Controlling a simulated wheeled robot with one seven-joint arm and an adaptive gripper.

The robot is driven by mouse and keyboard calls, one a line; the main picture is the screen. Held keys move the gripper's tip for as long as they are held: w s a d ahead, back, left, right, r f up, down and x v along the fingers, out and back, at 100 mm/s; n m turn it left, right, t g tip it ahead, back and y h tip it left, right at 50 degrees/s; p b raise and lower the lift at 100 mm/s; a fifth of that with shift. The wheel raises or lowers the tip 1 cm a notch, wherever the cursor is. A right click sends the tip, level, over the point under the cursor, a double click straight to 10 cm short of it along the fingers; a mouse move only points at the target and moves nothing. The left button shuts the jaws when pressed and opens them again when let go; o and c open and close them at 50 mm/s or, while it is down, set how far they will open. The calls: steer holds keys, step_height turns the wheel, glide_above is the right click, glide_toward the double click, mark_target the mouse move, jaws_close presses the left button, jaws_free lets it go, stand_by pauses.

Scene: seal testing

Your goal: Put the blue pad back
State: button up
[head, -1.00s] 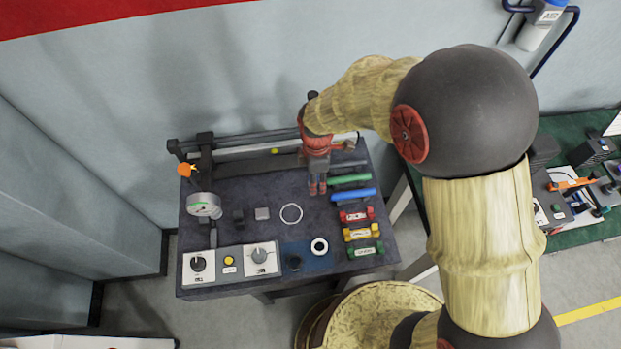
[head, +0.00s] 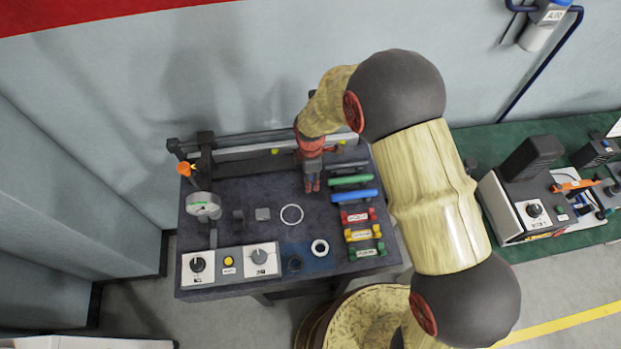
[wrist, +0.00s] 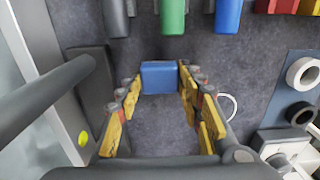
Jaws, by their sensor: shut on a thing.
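The blue pad (wrist: 160,78) is a small blue block between my fingertips in the wrist view. My gripper (head: 312,187) is shut on it, with the yellow fingers on its left and right sides. In the head view my gripper points down over the back middle of the dark bench top, just left of the row of coloured bars. The pad cannot be made out in the head view. I cannot tell whether it touches the bench.
Right of my gripper lie a grey bar (head: 346,166), a green bar (head: 351,181) and a blue bar (head: 354,196). A gauge (head: 203,205) stands left. A rail runs along the back.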

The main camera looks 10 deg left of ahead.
steer(key=shift+f, duration=0.1)
steer(key=o, duration=1.1)
step_height(320, 180, up, 12)
steer(key=shift+r+p, duration=0.1)
steer(key=shift+p, duration=0.45)
